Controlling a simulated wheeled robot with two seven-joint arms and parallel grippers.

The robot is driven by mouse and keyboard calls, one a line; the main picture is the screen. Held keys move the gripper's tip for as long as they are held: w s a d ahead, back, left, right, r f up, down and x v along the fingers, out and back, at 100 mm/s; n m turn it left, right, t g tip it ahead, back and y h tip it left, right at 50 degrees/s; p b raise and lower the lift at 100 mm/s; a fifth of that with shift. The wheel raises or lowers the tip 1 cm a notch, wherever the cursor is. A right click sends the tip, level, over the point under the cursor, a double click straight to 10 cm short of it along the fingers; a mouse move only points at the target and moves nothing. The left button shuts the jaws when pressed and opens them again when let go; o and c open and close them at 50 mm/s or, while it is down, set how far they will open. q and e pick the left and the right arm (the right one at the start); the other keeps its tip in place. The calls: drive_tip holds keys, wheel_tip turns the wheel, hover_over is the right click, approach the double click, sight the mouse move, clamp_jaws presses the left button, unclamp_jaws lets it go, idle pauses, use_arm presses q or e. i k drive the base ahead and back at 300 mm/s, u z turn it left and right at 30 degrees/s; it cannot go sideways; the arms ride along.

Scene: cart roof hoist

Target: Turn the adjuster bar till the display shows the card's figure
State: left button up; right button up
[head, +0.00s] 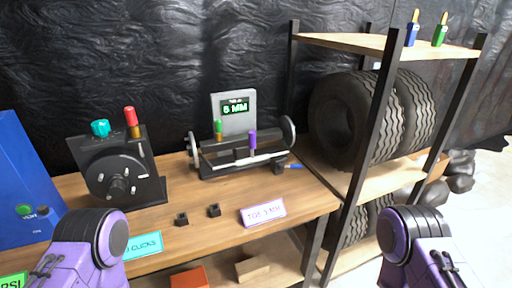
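The toe rig (240,158) stands on the wooden bench, with a round grey disc at each end and a light horizontal bar between them. A green upright grip (218,129) and a purple upright grip (252,143) stand along it; I cannot tell which part is the adjuster bar. Behind it a grey display box (234,122) has a small screen (236,106) with green figures that look like 5 MM. The white, purple-edged card (262,212) at the bench front reads TOE 3 MM. Purple parts of my arms show at the bottom left and right; neither gripper's fingers are in view.
A black device (122,175) with teal and red knobs stands left, beside a blue box (24,185). Two small black blocks (197,214), a teal card (143,245) and a blue-handled tool (292,166) lie on the bench. A tyre rack (380,110) stands right.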

sight(252, 133)
drive_tip(key=u, duration=0.25)
drive_tip(key=k, duration=0.2)
drive_tip(key=z, duration=0.95)
drive_tip(key=i, duration=0.65)
drive_tip(key=u, duration=0.5)
